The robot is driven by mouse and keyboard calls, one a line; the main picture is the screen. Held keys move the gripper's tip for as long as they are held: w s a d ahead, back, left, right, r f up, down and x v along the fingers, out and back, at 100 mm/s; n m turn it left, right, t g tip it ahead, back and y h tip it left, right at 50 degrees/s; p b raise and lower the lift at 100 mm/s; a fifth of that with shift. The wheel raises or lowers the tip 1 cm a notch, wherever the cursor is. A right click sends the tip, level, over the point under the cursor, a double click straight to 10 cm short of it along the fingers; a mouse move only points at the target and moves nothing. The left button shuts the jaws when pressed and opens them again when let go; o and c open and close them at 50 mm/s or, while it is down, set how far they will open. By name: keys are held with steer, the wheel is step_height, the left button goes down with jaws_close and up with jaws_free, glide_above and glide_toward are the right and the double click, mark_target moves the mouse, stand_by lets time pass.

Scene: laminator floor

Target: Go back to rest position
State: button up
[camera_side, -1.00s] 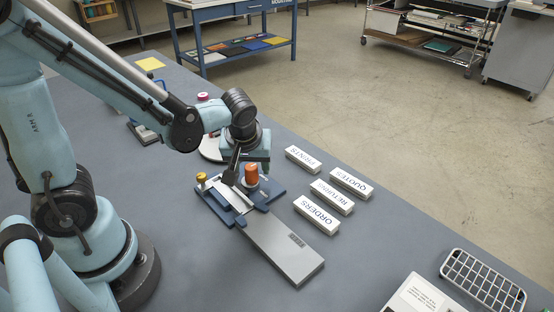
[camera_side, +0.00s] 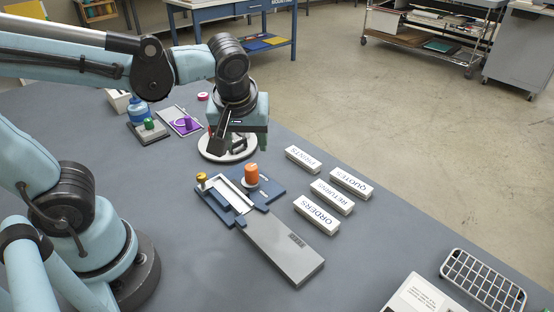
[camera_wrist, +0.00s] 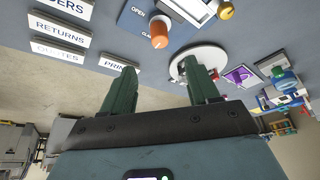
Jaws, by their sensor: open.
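My gripper (camera_side: 234,140) is raised above the table (camera_side: 185,245), over a round white plate (camera_side: 212,150), behind a blue and grey device with a long grey slide (camera_side: 285,252). The device carries an orange knob (camera_side: 252,174) and a yellow knob (camera_side: 201,177). In the wrist view my gripper (camera_wrist: 163,82) shows two green fingers spread apart with nothing between them. The orange knob (camera_wrist: 160,32) lies beyond the fingertips, apart from them.
White label blocks stand right of the device, among them ORDERS (camera_side: 316,215) and QUOTES (camera_side: 351,183). A wire rack (camera_side: 483,280) sits at the front right.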

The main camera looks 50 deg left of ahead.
stand_by(0.3)
steer(key=m+t+h, duration=0.1)
steer(key=m, duration=0.2)
steer(key=m+t+h, duration=0.1)
steer(key=m, duration=0.2)
steer(key=s+m+t+h, duration=0.1)
steer(key=m+t, duration=0.1)
steer(key=m, duration=0.1)
steer(key=shift+a+f, duration=0.1)
steer(key=shift+a, duration=0.3)
